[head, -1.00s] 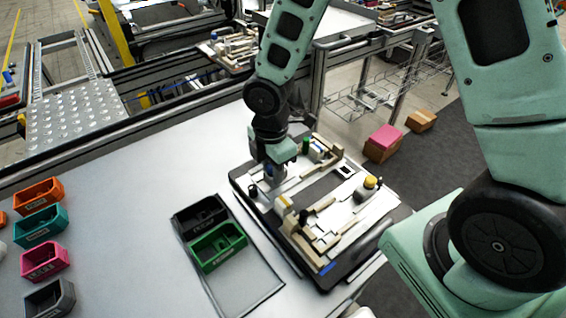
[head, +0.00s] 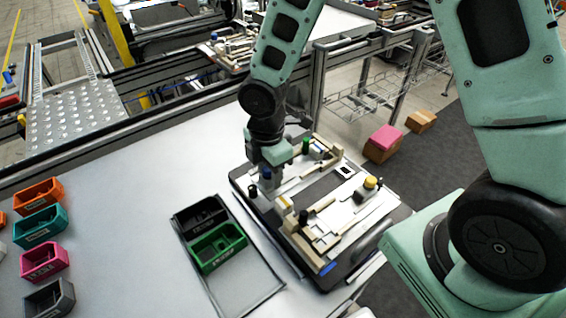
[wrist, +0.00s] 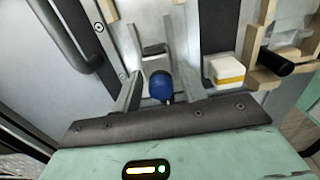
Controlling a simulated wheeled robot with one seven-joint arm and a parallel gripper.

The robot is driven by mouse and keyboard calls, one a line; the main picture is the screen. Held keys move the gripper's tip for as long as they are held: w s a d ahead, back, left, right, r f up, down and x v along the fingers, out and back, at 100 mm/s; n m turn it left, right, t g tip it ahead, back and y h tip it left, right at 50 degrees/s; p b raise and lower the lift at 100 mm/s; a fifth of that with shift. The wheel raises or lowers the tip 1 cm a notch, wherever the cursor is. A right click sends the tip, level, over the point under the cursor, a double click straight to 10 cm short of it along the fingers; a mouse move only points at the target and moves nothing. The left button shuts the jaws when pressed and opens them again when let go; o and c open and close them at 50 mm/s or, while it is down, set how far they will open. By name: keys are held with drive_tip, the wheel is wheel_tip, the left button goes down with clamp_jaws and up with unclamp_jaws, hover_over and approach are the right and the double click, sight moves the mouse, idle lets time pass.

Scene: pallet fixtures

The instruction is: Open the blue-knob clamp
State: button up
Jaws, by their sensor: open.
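The blue-knob clamp has a round blue knob (wrist: 161,86), seen in the wrist view between my two fingers, with a pale metal bracket behind it. My gripper (wrist: 158,88) is open, with one finger on each side of the knob. I cannot tell whether either finger touches it. In the head view my gripper (head: 267,165) points down over the clamp and hides part of it.
A white-and-yellow block (wrist: 228,72) and a black knob (wrist: 273,61) stand right of my fingers in the wrist view. The pallet also carries a green knob (head: 306,146) and a yellow knob (head: 370,182). A green bin (head: 218,249) stands left of the pallet.

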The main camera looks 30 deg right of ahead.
drive_tip(key=shift+r+p, duration=3.8)
drive_tip(key=shift+r, duration=0.25)
